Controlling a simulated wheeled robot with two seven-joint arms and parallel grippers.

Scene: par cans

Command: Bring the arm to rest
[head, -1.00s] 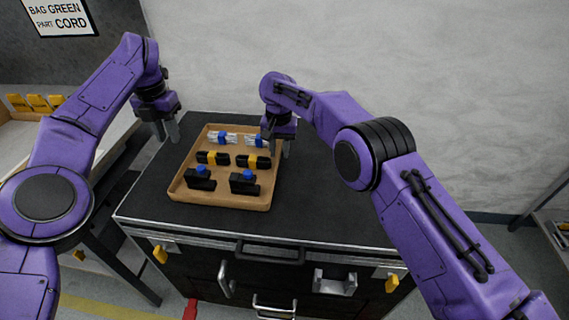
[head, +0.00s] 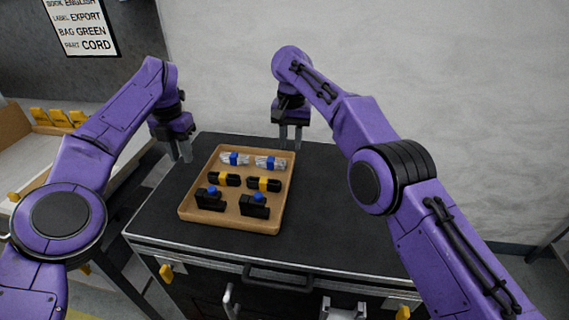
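My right gripper (head: 290,137) hangs fingers down just behind the back right corner of the tan tray (head: 229,221). Its two fingers are apart with nothing seen between them. My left gripper (head: 180,152) hangs to the left of the tray, over the left edge of the black cabinet top. Its fingers point down, and the gap between them is hard to make out. The tray holds two white cord bundles with blue bands (head: 235,159), two black bundles with yellow bands (head: 224,179), and two black blocks with blue knobs (head: 210,199).
The black cabinet top (head: 340,220) is clear to the right of the tray. A grey wall (head: 450,110) stands behind it. Cabinet handles stick out in front.

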